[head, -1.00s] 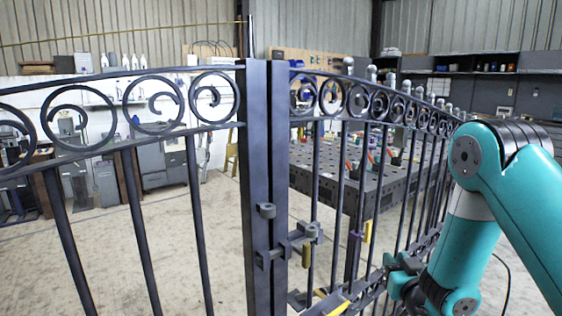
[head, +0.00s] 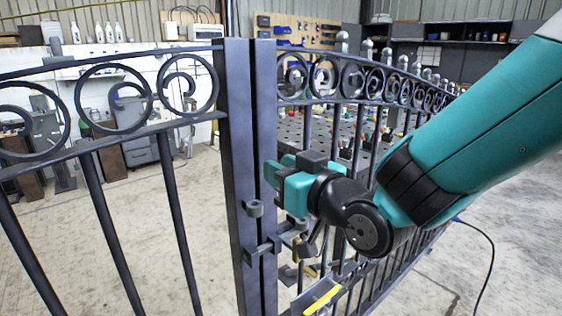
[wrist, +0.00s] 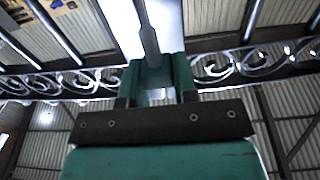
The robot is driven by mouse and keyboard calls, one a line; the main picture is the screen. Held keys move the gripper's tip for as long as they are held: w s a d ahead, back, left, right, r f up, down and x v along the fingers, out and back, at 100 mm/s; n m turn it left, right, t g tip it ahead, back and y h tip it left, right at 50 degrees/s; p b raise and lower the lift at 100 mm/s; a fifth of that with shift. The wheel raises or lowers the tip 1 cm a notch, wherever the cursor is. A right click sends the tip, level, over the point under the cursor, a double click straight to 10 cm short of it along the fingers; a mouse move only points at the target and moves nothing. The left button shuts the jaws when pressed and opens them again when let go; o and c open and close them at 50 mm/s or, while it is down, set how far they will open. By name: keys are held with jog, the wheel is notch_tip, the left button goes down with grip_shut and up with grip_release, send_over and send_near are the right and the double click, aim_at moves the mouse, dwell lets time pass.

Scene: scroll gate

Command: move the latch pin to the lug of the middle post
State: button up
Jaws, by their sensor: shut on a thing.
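My gripper (head: 274,176) is raised beside the gate's two upright dark posts (head: 236,130), near their right side. In the wrist view its teal fingers (wrist: 156,72) are shut on a slim grey rod (wrist: 149,42), which looks like the latch pin. In the head view the rod cannot be made out. A grey ring-like lug (head: 254,209) is on the posts, a little below and left of the fingers. A latch bar (head: 262,249) crosses the posts lower down. I cannot tell which lug belongs to the middle post.
Gate bars with scrollwork (head: 120,97) stand left of the posts, and a second barred panel (head: 375,100) runs back to the right. A yellow-edged part (head: 322,298) sits low, right of the posts. Open floor (head: 500,250) lies at the right.

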jog(key=shift+s+a+r, duration=0.25)
jog(key=shift+a+r, duration=0.05)
jog(key=shift+w, duration=0.15)
jog(key=p, duration=0.1)
send_over(245, 184)
jog(key=v, duration=0.3)
jog(key=shift+d+f, duration=0.1)
jog(key=shift+f, duration=0.9)
dwell(0.6)
jog(key=shift+f+b, duration=0.75)
jog(key=shift+f, duration=0.6)
jog(key=shift+d, duration=0.1)
jog(key=shift+f+b, duration=1.4)
jog(key=shift+b, duration=0.55)
dwell(0.6)
jog(key=o, duration=1.1)
jog(key=shift+c, duration=0.2)
